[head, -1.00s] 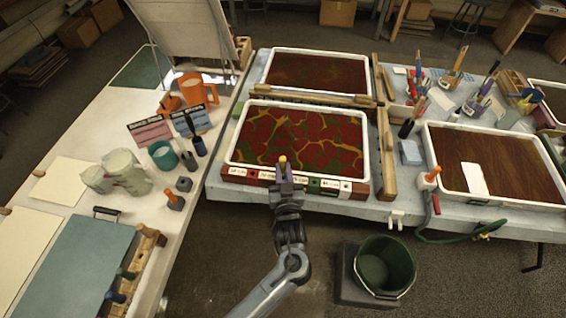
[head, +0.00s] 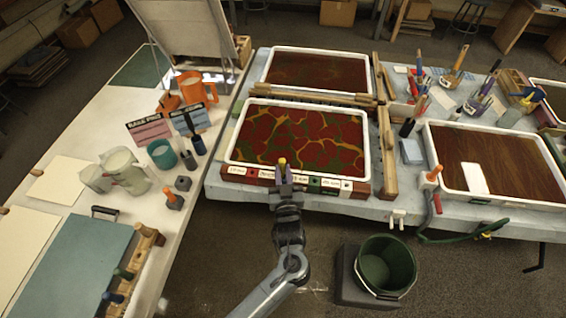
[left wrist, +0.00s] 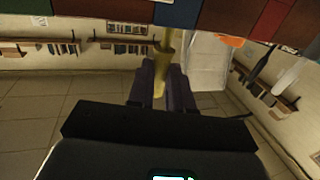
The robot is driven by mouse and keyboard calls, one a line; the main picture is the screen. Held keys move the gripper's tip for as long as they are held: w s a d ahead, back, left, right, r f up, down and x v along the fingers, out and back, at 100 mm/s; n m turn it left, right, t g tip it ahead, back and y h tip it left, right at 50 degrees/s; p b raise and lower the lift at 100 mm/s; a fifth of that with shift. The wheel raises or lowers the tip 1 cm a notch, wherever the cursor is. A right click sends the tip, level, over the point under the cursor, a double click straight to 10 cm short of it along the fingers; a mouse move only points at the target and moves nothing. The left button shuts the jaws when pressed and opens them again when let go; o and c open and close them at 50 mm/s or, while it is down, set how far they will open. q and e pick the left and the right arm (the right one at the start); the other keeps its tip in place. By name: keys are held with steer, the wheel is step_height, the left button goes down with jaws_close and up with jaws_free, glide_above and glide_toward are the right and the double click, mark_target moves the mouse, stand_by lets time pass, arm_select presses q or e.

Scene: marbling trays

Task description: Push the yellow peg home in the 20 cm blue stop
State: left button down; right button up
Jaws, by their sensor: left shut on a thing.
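My left gripper (head: 284,181) is at the front edge of the near marbling tray (head: 232,150). It is shut on the yellow peg (head: 282,162), whose end shows just above the fingers. In the left wrist view the peg (left wrist: 164,42) runs from between the two dark fingers (left wrist: 161,88) up toward the row of coloured blocks. My right gripper is not in view.
The row of labelled blocks runs along the tray's front, with a green block (head: 315,183) right of my gripper. A wooden rail (head: 388,165) stands right of the tray. The left table (head: 75,205) holds cups and tools.

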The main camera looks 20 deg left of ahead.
arm_select(q)
steer(key=shift+d+f, duration=0.3)
steer(key=shift+d, duration=0.05)
steer(key=shift+f+b, duration=0.65)
steer(key=shift+f, duration=0.15)
